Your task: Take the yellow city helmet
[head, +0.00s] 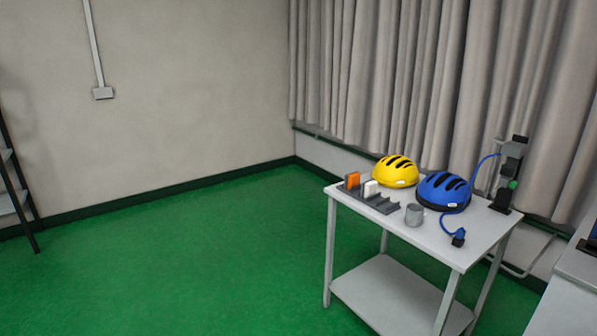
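The yellow helmet (395,172) with dark vent slots sits on the white table (447,243), toward its back left corner. A blue helmet (445,190) sits just to its right on the same table. Neither of my grippers is in the head view, and nothing is touching the yellow helmet from my side.
A grey cylinder (414,214) and a dark device (508,175) with a blue cable share the tabletop. The green floor (200,260) left of the table is clear.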

